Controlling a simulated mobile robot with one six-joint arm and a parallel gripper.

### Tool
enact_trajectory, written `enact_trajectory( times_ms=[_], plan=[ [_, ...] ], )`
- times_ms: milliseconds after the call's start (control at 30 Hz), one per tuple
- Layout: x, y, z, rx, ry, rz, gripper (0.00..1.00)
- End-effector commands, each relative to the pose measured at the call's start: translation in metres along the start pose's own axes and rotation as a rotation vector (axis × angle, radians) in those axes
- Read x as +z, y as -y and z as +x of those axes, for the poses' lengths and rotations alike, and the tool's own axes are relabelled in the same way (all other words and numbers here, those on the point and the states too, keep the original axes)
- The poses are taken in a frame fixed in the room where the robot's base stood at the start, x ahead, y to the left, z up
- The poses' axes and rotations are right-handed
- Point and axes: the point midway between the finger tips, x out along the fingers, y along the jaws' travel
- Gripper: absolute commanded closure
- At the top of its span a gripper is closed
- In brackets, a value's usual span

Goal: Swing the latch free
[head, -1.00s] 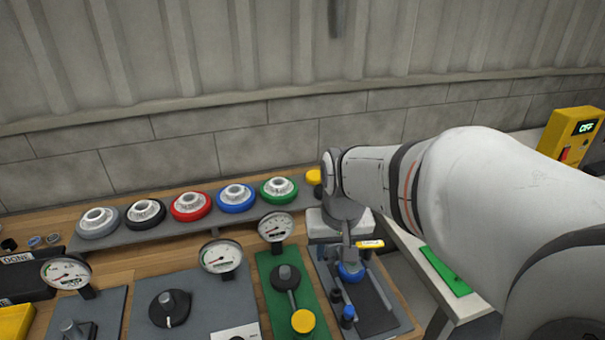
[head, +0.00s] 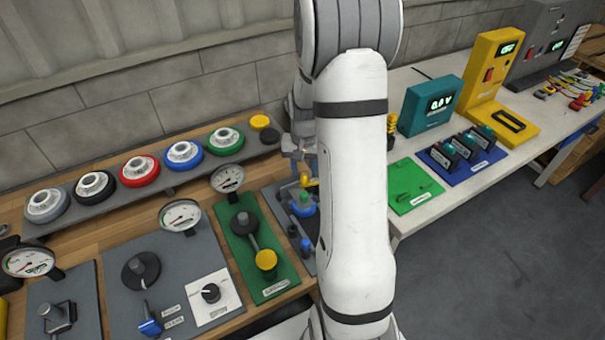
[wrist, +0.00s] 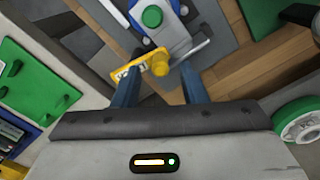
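In the wrist view a yellow latch bar with a label (wrist: 143,68) and a round yellow knob (wrist: 160,69) lies at the near end of a blue fixture with a green button (wrist: 152,16). My gripper (wrist: 159,78) is open, with one dark blue finger on each side of the knob and visible gaps between. I cannot tell whether the left finger touches the bar. In the head view the yellow latch (head: 309,181) shows just left of my arm, above the blue and green fixture (head: 303,204). My arm hides the fixture's right side and most of the gripper.
A green panel with a yellow-knobbed lever (head: 266,260) stands left of the fixture. Several coloured wheels line a grey rack (head: 105,193) behind. At right, a white table (head: 455,205) holds a green mat (head: 412,187), a blue tray and boxes with displays.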

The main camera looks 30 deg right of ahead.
Motion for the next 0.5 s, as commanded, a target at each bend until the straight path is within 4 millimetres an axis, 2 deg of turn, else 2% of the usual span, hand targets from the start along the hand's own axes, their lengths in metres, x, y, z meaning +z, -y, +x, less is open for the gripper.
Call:
enact_trajectory(
  times_ms=[200, 500],
  plan=[
    [0.001, 0.0, 0.026, 0.0, 0.002, -0.001, 0.61],
    [0.0, 0.001, 0.031, 0.0, -0.001, -0.002, 0.61]
  ],
)
